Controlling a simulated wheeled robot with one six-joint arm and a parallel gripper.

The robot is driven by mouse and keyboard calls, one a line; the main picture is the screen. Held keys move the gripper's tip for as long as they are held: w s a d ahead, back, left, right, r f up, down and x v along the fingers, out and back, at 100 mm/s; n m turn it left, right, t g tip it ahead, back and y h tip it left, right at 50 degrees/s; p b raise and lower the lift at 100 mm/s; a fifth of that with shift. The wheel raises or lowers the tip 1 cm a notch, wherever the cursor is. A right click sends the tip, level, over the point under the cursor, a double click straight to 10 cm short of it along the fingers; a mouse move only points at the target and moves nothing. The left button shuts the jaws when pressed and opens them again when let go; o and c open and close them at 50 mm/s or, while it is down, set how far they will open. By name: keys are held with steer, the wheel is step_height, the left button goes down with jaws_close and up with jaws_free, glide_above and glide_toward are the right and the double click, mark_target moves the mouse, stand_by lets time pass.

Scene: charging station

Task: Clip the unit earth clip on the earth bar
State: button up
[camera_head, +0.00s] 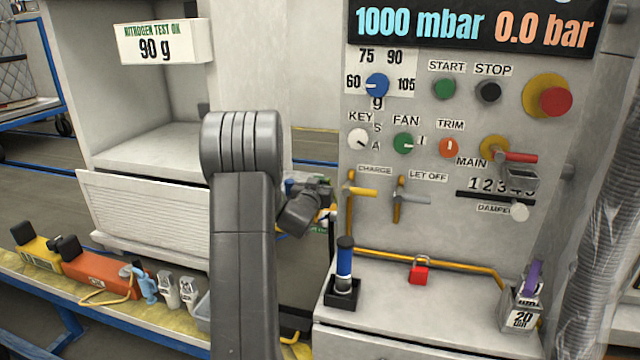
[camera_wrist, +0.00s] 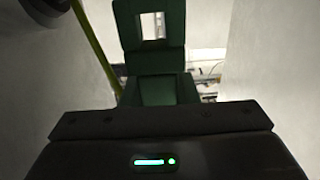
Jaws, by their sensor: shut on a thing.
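In the wrist view a green clip (camera_wrist: 150,60) with a square opening stands up beyond the dark edge of my gripper (camera_wrist: 160,108). My gripper is shut on this earth clip. A yellow-green cable (camera_wrist: 93,50) runs past on its left. In the head view my gripper (camera_head: 312,208) is behind my arm, to the left of the control panel, and its fingers and the clip are hard to make out. I cannot pick out the earth bar for sure in either view.
The control panel (camera_head: 470,190) has a yellow charge lever (camera_head: 355,190) and a grey let-off lever (camera_head: 400,200). Below are a blue cylinder (camera_head: 344,265), a yellow pipe (camera_head: 465,264) and a red padlock (camera_head: 419,272). An orange tool (camera_head: 98,270) lies at left on the bench.

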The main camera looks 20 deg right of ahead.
steer(key=shift+f+b, duration=1.6)
steer(key=shift+f, duration=0.25)
steer(key=o, duration=1.1)
steer(key=shift+a, duration=0.1)
steer(key=v, duration=1.3)
steer(key=shift+s+a, duration=0.2)
steer(key=shift+s, duration=0.1)
steer(key=x, duration=1.3)
steer(key=shift+w+d, duration=0.3)
steer(key=shift+r, duration=0.3)
steer(key=shift+r+p, duration=0.1)
steer(key=shift+p, duration=0.2)
